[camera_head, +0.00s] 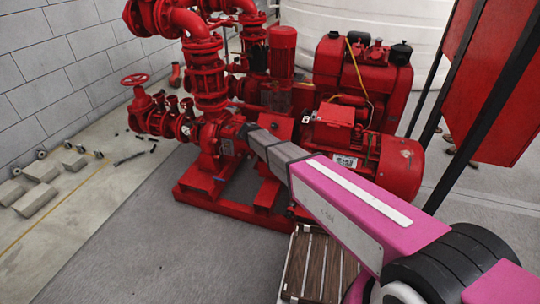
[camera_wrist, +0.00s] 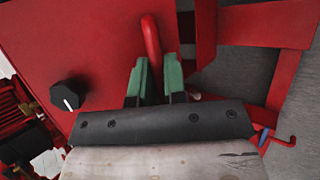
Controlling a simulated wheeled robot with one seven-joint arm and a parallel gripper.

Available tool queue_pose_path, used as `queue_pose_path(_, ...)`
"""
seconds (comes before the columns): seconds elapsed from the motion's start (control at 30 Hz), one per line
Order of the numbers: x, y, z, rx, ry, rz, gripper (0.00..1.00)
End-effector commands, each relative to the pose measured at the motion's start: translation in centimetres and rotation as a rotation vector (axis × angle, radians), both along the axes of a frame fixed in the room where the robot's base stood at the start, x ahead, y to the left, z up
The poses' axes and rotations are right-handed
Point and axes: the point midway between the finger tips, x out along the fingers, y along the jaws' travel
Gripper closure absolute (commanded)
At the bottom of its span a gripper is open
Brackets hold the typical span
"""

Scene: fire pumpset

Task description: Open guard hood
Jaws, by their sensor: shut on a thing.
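The guard hood appears to be the flat red panel (camera_wrist: 100,40) filling the upper left of the wrist view. A rounded red handle (camera_wrist: 151,38) stands out from it. My gripper (camera_wrist: 157,66) has its green fingers on either side of the handle's lower end and is shut on it. The exact contact is partly hidden between the fingers. In the head view, my gripper (camera_head: 248,130) reaches the red pump unit, and a sloped red cover (camera_head: 278,127) shows just beyond it. My arm hides part of the hood area there.
A black knob (camera_wrist: 68,96) sits on the panel left of my gripper. A red motor (camera_head: 400,165) lies right of my arm. Red pipes (camera_head: 205,75) rise behind. A wooden slatted pallet (camera_head: 315,265) is below my arm.

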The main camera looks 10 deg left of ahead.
Motion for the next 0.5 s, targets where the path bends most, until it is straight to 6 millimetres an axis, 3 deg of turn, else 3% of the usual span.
queue_pose_path(0.27, 1.6, 0.0, 6.4, 0.021, 0.231, -0.003, 1.00)
queue_pose_path(0.5, 4.3, -0.1, 11.5, 0.036, 0.443, -0.001, 1.00)
